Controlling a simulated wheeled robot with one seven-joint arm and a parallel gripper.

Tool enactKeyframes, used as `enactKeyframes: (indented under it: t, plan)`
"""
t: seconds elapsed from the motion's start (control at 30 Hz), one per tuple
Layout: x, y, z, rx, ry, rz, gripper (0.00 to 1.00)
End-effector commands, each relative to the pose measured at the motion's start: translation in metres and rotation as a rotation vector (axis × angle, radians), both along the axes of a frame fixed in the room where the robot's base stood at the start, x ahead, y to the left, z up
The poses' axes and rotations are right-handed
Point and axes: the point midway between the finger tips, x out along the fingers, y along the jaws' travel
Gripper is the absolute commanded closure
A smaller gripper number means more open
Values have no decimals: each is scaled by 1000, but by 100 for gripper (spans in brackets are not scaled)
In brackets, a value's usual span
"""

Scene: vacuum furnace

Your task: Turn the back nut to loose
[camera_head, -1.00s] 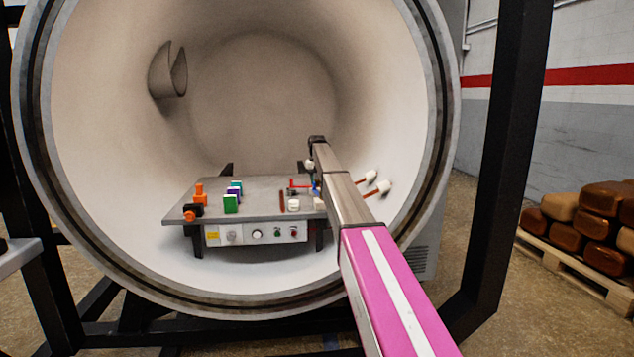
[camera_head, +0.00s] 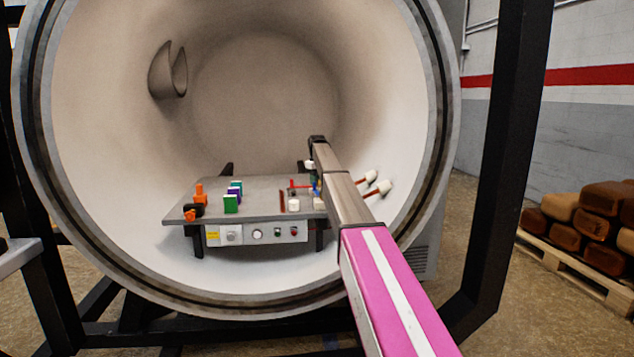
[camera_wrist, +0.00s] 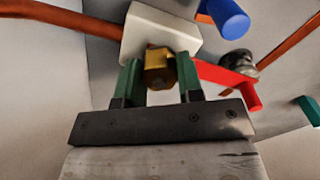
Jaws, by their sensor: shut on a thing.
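The brass hex nut (camera_wrist: 159,72) shows in the wrist view, in front of a white block (camera_wrist: 158,33). My gripper (camera_wrist: 160,76) has its two green fingers on either side of the nut, shut on it. In the head view my arm reaches into the round chamber over the right part of the grey table (camera_head: 265,187). There the nut and the fingertips are hidden or too small to make out. I cannot tell from the wrist view how far the nut is turned.
In the wrist view a red bar (camera_wrist: 227,80) and a blue cylinder (camera_wrist: 229,17) lie close right of the fingers. The chamber wall surrounds the table.

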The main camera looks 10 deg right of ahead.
Motion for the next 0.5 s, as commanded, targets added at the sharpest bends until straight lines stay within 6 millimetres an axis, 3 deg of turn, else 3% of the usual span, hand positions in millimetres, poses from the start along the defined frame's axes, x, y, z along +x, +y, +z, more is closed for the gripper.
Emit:
enactKeyframes:
  t: [0.3, 0.33, 0.37, 0.4, 0.5]
  plan:
    - [0, 0, 1, 0, 0, 4, 90]
    - [0, 0, 0, 0, 0, 4, 56]
    - [0, 0, 0, 0, 0, 4, 46]
    - [0, 0, 0, 0, 0, 3, 40]
    - [0, 0, 0, 0, 0, 3, 40]
